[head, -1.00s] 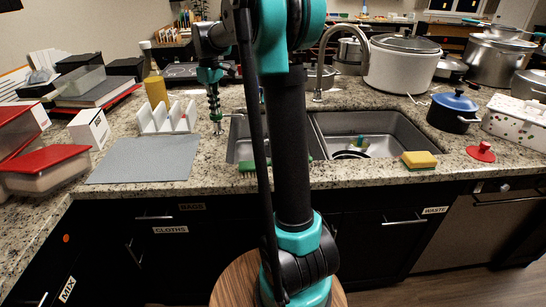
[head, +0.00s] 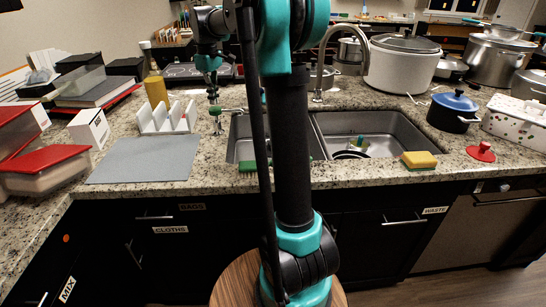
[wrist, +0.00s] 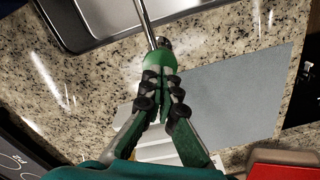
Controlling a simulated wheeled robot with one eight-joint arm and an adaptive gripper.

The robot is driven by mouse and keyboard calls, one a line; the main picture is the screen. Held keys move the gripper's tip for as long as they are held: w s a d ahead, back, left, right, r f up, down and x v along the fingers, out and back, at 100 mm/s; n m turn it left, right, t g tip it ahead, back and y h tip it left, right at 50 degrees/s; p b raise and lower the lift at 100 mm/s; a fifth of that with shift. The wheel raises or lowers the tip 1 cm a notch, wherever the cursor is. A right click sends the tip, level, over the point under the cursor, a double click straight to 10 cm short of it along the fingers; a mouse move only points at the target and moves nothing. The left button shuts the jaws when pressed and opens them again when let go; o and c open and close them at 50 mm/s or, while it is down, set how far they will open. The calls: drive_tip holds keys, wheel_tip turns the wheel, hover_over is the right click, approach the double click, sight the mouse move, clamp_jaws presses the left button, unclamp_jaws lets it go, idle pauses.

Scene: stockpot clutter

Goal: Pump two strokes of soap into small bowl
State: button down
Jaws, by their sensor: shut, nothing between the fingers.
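The soap dispenser has a green pump head (head: 215,110) and stands on the counter just left of the sink. In the wrist view the green head (wrist: 158,62) shows directly beyond my fingertips, with a thin metal spout (wrist: 145,22) reaching toward the sink. My gripper (head: 213,97) points down over the head with its fingers together and nothing held. It also shows in the wrist view (wrist: 160,95). I cannot tell whether the fingertips touch the head. I cannot make out a small bowl for certain; a dark round dish (head: 350,155) lies in the right sink basin.
The double sink (head: 375,128) has a tall faucet (head: 320,65) behind it. A white rack (head: 165,120) and yellow bottle (head: 155,88) stand left of the dispenser. A grey mat (head: 145,160) leaves clear counter in front. A sponge (head: 419,160) sits at the right front edge.

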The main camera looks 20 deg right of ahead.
sight(215, 109)
drive_tip(key=shift+f, duration=0.15)
idle(0.3)
drive_tip(key=shift+f, duration=1.9)
drive_tip(key=shift+r, duration=2.05)
drive_tip(key=shift+r, duration=3)
